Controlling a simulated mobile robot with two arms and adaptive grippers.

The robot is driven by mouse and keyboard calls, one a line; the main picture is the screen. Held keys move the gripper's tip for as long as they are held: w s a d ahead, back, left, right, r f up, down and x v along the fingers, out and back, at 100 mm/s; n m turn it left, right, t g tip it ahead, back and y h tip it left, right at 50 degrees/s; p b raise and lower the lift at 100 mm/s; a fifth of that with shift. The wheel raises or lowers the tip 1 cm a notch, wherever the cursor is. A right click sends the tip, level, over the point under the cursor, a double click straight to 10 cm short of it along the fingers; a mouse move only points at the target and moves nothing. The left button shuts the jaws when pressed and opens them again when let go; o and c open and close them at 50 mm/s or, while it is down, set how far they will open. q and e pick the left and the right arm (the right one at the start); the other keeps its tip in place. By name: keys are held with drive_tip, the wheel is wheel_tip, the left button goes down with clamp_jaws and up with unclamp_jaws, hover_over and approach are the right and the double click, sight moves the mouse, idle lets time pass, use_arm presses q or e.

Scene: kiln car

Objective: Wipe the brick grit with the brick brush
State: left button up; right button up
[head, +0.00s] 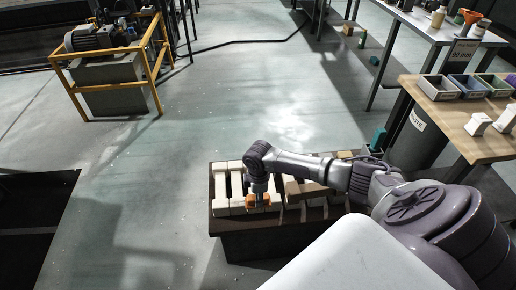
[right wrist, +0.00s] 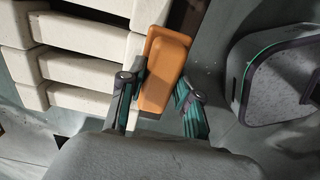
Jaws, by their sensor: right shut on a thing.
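My right gripper (head: 258,190) is shut on the orange brick brush (right wrist: 166,74). In the right wrist view its two fingers (right wrist: 158,100) stand on either side of the orange block. In the head view the brush (head: 263,201) is low over the cream bricks (head: 222,187) on the dark kiln car (head: 265,243). In the right wrist view it lies beside the ends of the cream bricks (right wrist: 85,70); I cannot tell whether it touches them. I cannot make out the grit. My left gripper is not in view.
A brown-topped brick (head: 303,190) lies right of the gripper, partly under my arm. A wooden table (head: 455,125) with small bins (head: 438,87) stands at right, a dark bin (head: 415,145) beside it. A yellow-framed machine (head: 110,70) stands far left. The floor between is open.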

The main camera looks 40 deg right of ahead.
drive_tip(key=shift+w+a, duration=0.55)
drive_tip(key=shift+a, duration=0.25)
drive_tip(key=shift+w+a, duration=0.5)
drive_tip(key=shift+a, duration=0.3)
drive_tip(key=w+a, duration=0.2)
drive_tip(key=a, duration=0.1)
drive_tip(key=shift+a, duration=0.1)
